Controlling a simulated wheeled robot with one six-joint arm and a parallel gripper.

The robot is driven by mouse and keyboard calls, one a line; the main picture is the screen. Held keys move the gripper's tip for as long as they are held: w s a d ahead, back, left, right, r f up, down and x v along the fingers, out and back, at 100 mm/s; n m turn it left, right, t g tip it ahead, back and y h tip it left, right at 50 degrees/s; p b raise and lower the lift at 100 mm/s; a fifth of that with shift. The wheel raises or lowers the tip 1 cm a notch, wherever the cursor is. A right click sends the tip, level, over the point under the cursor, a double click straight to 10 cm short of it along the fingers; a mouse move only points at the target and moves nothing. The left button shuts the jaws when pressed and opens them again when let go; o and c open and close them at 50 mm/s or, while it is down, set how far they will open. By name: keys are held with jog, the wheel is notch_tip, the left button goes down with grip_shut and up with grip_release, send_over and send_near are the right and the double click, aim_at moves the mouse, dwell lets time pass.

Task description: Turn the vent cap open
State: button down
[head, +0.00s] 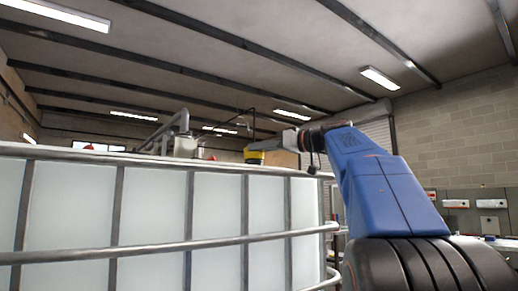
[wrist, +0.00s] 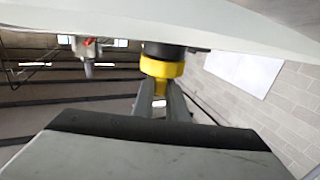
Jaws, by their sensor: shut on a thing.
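The vent cap is yellow with a black base, and it shows in the wrist view (wrist: 162,68) at the upper middle. A narrow yellow tab sticks out from it toward my gripper (wrist: 161,97). The two grey fingers are closed around this tab. In the head view, the yellow cap (head: 254,157) shows just above the tank's top rail, with my gripper (head: 274,145) reaching it from the right. The black base under the cap is mostly hidden in the head view. I cannot tell the cap's turn angle.
A big white caged tank (head: 152,207) fills the left and middle of the head view. Grey pipework (head: 181,125) rises behind it. In the wrist view, a red and grey fitting (wrist: 87,52) stands left of the cap. Free air lies above the tank.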

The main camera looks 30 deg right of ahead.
jog(key=c, duration=1.8)
grip_release()
jog(key=shift+o, duration=0.2)
jog(key=v, duration=1.7)
jog(key=shift+s, duration=0.2)
jog(key=shift+d, duration=0.1)
